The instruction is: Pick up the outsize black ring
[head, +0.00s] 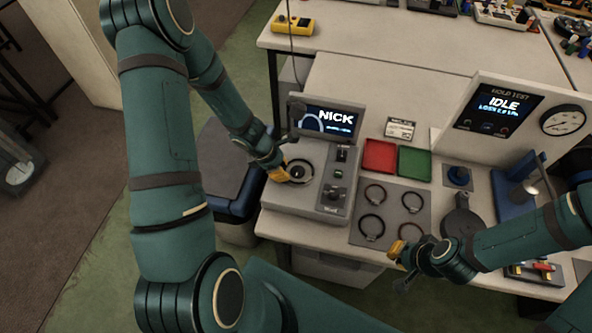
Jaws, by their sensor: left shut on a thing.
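Several dark rings lie on a grey mat (391,212): one at the back left (376,192), one at the back right (412,203), one at the front left (372,226) and one at the front right (410,232). I cannot tell by size which is the outsize one. My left gripper (288,174) is at the round black seat (298,171) of a grey tester, shut on a small dark thing, seemingly a ring, mostly hidden by the fingers. My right gripper (397,252) is low by the mat's front edge, near the front-right ring; its opening is unclear.
The tester's screen (328,121) reads NICK. A red tray (379,156) and a green tray (414,163) stand behind the mat. A hold-test panel (500,105) reading IDLE stands at the right, with a blue-based press (515,193) before it.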

